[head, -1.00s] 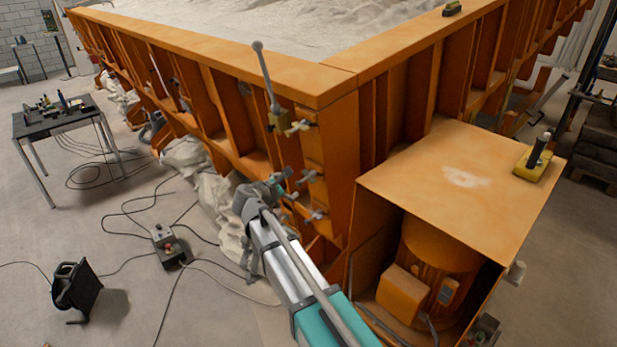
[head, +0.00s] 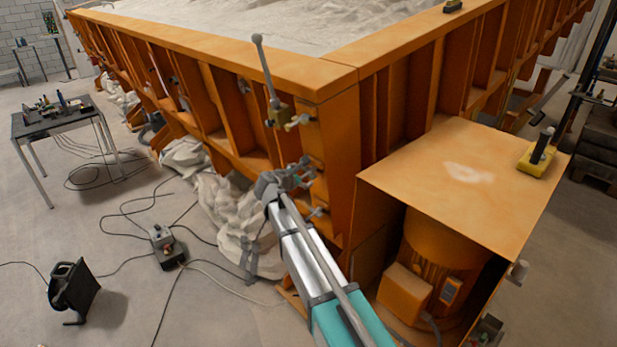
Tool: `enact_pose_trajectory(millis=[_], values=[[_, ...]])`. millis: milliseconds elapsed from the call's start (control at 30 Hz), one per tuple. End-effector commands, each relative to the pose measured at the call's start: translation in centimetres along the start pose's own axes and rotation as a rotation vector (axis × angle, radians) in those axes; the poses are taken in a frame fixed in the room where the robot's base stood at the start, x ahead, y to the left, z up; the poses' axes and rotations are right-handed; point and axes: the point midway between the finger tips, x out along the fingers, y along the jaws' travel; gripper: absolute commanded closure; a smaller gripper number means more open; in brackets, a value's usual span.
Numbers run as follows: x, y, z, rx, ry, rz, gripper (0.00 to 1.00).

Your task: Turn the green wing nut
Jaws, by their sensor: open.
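My gripper (head: 303,174) is open at the near corner of the orange sandbed frame. Its fingers are in front of the middle fitting on the corner post. Whether they are around that fitting or touching it, I cannot tell. A lower wing nut (head: 317,211), greyish, is just below my gripper. I cannot make out a clearly green wing nut; the middle fitting is mostly hidden by my fingers.
The upright lever (head: 266,75) rises above the upper wing nut. An orange motor housing (head: 490,170) stands to the right of the corner. A grey control box (head: 165,245) and cables lie on the floor at left. A dark table (head: 55,115) stands farther left.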

Motion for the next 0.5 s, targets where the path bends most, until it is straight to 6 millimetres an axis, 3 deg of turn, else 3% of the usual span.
enact_pose_trajectory(millis=[200, 500], values=[[3.0, 0.0, -0.2, 0.000, 0.000, 0.000, 0.00], [4.3, 0.0, 0.0, 0.000, 0.000, 0.000, 0.00]])
